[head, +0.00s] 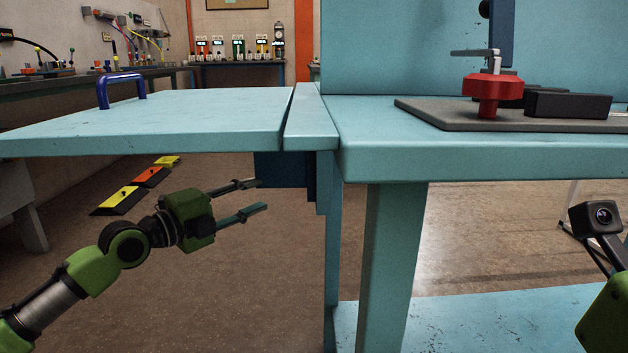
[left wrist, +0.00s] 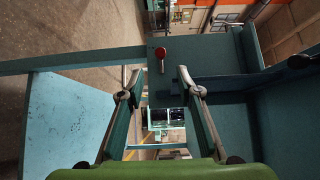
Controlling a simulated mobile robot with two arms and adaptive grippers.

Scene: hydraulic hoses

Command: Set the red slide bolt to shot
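In the left wrist view a small red knob (left wrist: 160,52) on a short pale stem stands against a blue-green panel, beyond my fingertips and roughly between them; this looks like the red slide bolt. Its position along its travel is too small to tell. I cannot make out this knob in the head view. My left gripper (head: 262,195) is open and empty, below the raised blue-green leaf and left of the bench leg. Its two spread fingers also show in the left wrist view (left wrist: 158,75). My right gripper's fingers are out of view; only part of that arm shows at the right edge.
The blue-green leaf (head: 200,112) with a blue handle (head: 122,88) lies above my left gripper. A red handwheel (head: 487,88) and a black block (head: 568,105) stand on a grey plate (head: 440,112) on the bench. Open floor surrounds my left arm.

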